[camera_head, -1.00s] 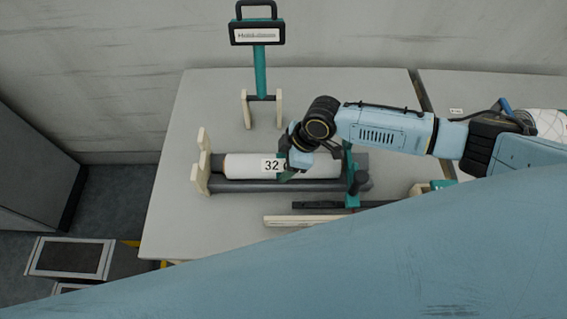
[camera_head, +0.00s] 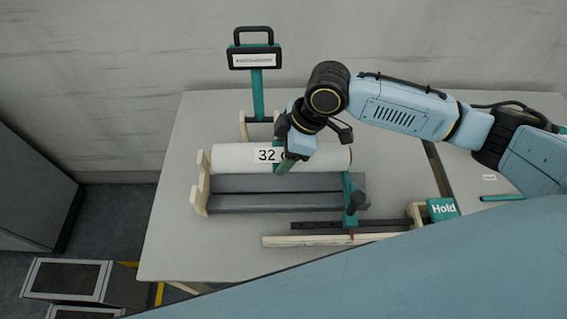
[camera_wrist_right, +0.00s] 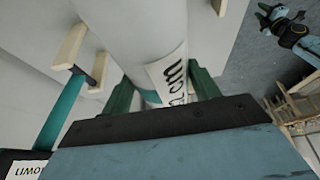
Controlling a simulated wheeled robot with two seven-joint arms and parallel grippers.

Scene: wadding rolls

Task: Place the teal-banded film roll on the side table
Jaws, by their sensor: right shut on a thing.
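The film roll (camera_head: 230,158) is white, with a label reading 32 and a teal band beside the label. My right gripper (camera_head: 285,165) is shut on it near the label and holds it above the grey cradle (camera_head: 290,200). In the right wrist view the roll (camera_wrist_right: 140,35) runs between the two green fingers (camera_wrist_right: 160,95), and the label and teal band show there. My left gripper is not in view. I cannot tell which surface is the side table.
A sign stand (camera_head: 257,85) with a teal post stands behind the cradle. A teal block marked Hold (camera_head: 442,209) and a pale rail (camera_head: 325,240) lie in front at right. The grey table (camera_head: 165,240) is bare at its left. A second surface (camera_head: 470,165) adjoins at right.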

